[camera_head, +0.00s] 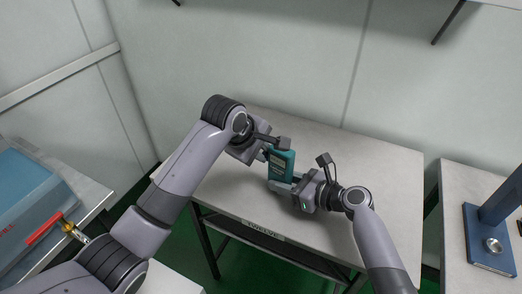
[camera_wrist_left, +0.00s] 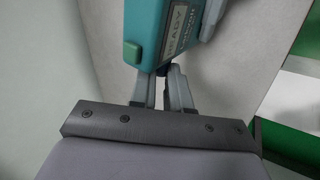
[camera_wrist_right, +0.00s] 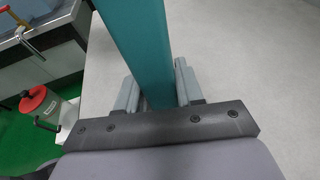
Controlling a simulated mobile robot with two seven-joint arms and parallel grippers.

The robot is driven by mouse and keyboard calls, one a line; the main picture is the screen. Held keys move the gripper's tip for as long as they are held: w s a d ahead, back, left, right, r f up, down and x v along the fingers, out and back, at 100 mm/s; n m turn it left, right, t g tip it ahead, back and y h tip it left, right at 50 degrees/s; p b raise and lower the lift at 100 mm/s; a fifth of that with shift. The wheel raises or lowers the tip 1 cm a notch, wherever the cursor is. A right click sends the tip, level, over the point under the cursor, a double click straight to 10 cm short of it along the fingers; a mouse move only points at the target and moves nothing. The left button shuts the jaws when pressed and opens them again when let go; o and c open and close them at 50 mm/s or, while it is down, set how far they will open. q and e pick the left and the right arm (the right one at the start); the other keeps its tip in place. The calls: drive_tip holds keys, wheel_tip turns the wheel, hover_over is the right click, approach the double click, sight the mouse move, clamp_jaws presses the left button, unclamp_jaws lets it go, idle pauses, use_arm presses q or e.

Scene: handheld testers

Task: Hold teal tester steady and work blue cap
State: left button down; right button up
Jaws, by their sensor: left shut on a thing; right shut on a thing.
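The teal tester (camera_head: 282,165) is held upright above the table, with a pale label on its face. My right gripper (camera_head: 282,187) is shut around its lower part; in the right wrist view the tester's teal side (camera_wrist_right: 137,45) runs down between the two fingers. My left gripper (camera_head: 266,154) is at the tester's upper left side. In the left wrist view its fingers (camera_wrist_left: 163,88) close on a small dark part at the tester's edge, near a green button (camera_wrist_left: 132,53). This fits the cap, but the fingers mostly hide it and no blue shows.
The pale table (camera_head: 235,200) is otherwise bare around the grippers. A blue-grey case with a red handle (camera_head: 44,228) lies on a left bench. A blue stand (camera_head: 490,240) is on a right bench. A red-lidded container (camera_wrist_right: 38,100) shows in the right wrist view.

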use_arm(q)
drive_tip(key=shift+a, duration=0.1)
drive_tip(key=shift+w+a, duration=0.75)
drive_tip(key=shift+a, duration=0.25)
drive_tip(key=shift+w+a, duration=0.7)
drive_tip(key=shift+a, duration=0.3)
use_arm(e)
drive_tip(key=o, duration=0.9)
drive_tip(key=shift+d, duration=0.15)
drive_tip(key=v, duration=1.2)
drive_tip(key=shift+r, duration=0.1)
use_arm(q)
drive_tip(key=shift+s+a, duration=0.1)
use_arm(e)
drive_tip(key=shift+s+a, duration=0.15)
drive_tip(key=shift+a, duration=0.05)
